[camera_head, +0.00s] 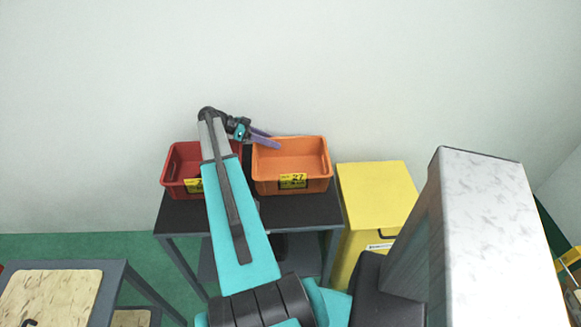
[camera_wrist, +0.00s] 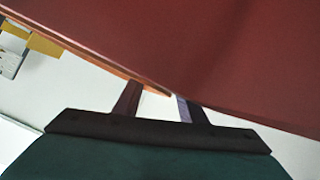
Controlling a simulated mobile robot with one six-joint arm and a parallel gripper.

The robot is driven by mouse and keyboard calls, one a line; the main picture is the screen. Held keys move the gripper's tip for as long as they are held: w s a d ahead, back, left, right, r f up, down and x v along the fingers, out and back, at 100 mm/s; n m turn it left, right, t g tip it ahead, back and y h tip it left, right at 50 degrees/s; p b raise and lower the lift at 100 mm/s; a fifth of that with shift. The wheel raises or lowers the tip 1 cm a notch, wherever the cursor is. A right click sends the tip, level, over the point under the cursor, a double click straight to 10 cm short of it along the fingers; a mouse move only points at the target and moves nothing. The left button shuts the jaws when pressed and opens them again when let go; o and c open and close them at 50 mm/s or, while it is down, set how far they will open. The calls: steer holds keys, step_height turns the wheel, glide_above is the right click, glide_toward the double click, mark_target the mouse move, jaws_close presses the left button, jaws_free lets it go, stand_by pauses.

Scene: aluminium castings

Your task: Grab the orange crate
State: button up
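The orange crate (camera_head: 292,186) stands on the right half of a dark-topped table (camera_head: 220,213) in the head view, with a yellow label on its front. My gripper (camera_head: 272,139) is at the crate's back left corner, its purple fingers over or beside the rim; I cannot tell whether they touch. In the wrist view my gripper (camera_wrist: 157,92) has its two fingers apart with a pale gap between them. A thin orange edge (camera_wrist: 110,66) shows near the fingertips. A dark red surface fills the top right there, probably the red crate.
A red crate (camera_head: 177,170) stands left of the orange one, partly hidden by my arm. A yellow bin (camera_head: 380,190) stands right of the table. A wall is close behind. Another table (camera_head: 108,300) is at the lower left.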

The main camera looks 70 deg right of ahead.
steer(key=shift+p+x, duration=0.5)
steer(key=shift+x, duration=1.15)
